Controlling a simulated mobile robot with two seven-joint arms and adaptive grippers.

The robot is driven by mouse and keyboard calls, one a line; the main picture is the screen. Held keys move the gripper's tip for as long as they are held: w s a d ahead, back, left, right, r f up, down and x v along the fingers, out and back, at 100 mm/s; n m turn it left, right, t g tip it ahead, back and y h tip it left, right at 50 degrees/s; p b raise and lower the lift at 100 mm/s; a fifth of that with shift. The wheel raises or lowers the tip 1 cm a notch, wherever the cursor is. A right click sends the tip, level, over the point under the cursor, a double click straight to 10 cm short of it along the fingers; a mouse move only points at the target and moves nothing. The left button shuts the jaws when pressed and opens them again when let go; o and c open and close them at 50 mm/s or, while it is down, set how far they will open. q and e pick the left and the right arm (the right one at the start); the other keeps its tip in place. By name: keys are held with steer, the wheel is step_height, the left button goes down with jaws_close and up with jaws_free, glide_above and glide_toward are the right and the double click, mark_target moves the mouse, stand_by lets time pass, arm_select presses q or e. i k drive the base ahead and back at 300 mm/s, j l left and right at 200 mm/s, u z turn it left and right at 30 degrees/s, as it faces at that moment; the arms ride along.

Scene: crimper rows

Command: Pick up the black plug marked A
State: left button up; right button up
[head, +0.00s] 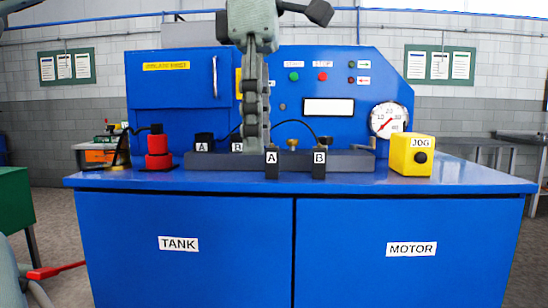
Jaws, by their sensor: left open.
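Two black plugs marked A show in the head view. One plug A (203,144) stands at the back left of the dark grey bar. The other plug A (272,164) is at the bar's front edge. A plug B (237,142) stands beside the back A, partly behind my gripper. Another plug B (319,164) is right of the front A. My left gripper (256,148) comes down from above, between the back B and the front A. It is open and empty, seen nearly edge-on, so its fingers overlap. Contact with a plug cannot be told. My right gripper is not in view.
The grey bar (350,160) lies on the blue bench top (460,181). A yellow JOG box (410,155) is at the right and a red and black device (158,155) at the left. A blue panel with a gauge (388,120) rises behind. Dark cables arch behind the bar.

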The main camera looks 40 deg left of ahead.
mark_target(272, 152)
steer(key=i+j, duration=0.7)
steer(key=j, duration=0.2)
